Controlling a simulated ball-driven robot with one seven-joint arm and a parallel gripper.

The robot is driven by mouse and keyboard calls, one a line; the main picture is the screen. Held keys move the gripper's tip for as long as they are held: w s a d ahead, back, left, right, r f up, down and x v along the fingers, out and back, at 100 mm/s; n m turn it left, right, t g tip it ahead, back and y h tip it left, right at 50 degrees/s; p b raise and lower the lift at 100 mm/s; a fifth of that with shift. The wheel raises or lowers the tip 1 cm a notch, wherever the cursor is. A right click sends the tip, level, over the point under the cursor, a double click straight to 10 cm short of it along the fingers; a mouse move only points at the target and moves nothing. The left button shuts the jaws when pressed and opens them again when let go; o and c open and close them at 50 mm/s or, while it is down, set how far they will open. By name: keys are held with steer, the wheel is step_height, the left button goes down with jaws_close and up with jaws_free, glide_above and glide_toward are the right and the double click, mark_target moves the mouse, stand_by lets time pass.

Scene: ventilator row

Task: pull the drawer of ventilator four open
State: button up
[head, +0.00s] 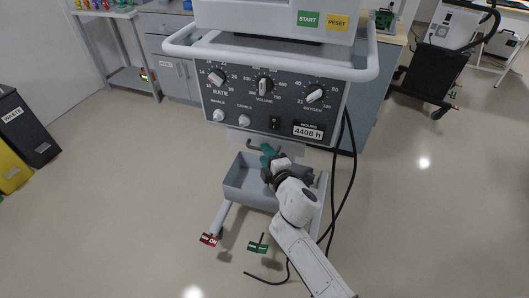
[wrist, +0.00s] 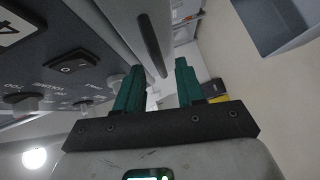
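A ventilator (head: 275,92) with a dark control panel, several knobs and a plate reading "4408 h" stands in front of me. No ventilator number is legible. Under its panel is a narrow light-grey drawer front (head: 238,133) with a dark bar handle (head: 252,146), partly hidden by my gripper. The drawer front looks flush under the panel. In the wrist view the dark handle (wrist: 152,45) runs along the light face. My gripper (head: 269,150) is at the handle's right part. Its teal fingers (wrist: 160,78) are apart, with the handle's near end between them in the picture; contact cannot be told.
An open grey bin (head: 240,185) is below the drawer, under my gripper. Black cables (head: 350,170) hang at the right. Red (head: 209,239) and green (head: 257,247) tags are near the floor. Waste bins (head: 25,130) stand at left; floor on both sides is free.

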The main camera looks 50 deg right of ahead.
steer(key=shift+x, duration=0.95)
jaws_close()
